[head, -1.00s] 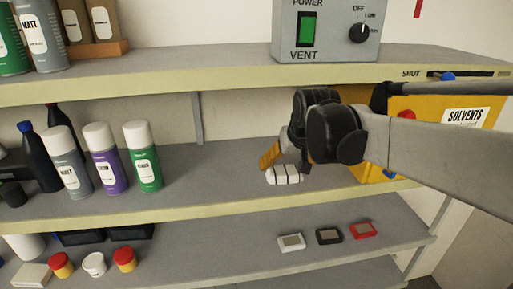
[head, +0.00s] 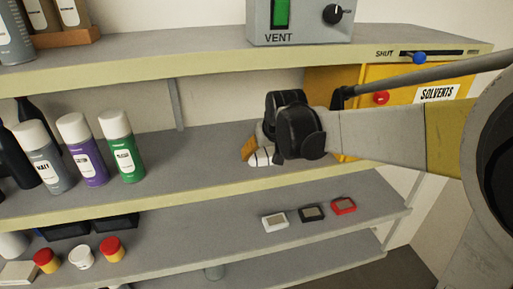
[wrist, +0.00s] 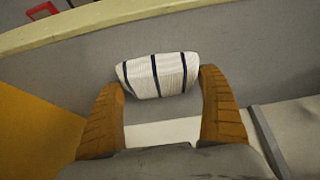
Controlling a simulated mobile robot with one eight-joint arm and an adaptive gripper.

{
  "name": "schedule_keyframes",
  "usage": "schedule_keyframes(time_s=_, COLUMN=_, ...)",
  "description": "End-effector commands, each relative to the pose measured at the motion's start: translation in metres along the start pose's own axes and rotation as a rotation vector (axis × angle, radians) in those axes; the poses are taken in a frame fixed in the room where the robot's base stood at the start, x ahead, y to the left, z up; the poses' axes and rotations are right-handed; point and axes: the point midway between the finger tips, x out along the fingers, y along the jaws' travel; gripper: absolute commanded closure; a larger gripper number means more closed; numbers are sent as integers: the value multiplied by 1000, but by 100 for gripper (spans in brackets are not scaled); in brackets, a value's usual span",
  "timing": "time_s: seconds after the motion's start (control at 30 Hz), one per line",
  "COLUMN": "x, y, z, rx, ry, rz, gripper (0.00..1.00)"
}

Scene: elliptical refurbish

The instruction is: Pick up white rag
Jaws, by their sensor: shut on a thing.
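The white rag (wrist: 157,75) with dark stripes is a small roll between my gripper's orange fingertips in the wrist view. In the head view the rag (head: 262,157) is at the middle shelf (head: 205,165), partly hidden by my gripper (head: 255,152). My gripper is shut on the rag from both sides. I cannot tell clearly whether the rag touches the shelf or is just above it.
Several spray cans, one green (head: 121,147), stand left on the same shelf. A yellow solvents cabinet (head: 335,80) is behind my arm at right. The upper shelf edge (head: 200,62) runs overhead. Below lie white (head: 275,221), black (head: 312,213) and red (head: 344,206) small items.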

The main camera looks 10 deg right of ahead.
Motion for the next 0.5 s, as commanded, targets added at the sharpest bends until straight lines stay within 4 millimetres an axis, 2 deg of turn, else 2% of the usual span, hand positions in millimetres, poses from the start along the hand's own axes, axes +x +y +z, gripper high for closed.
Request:
schedule_keyframes(time_s=0.3, x=-3, y=0, z=-2, rx=0, ry=0, rz=0, gripper=38)
schedule_keyframes(time_s=0.5, x=-20, y=0, z=-13, rx=0, ry=0, rz=0, gripper=38)
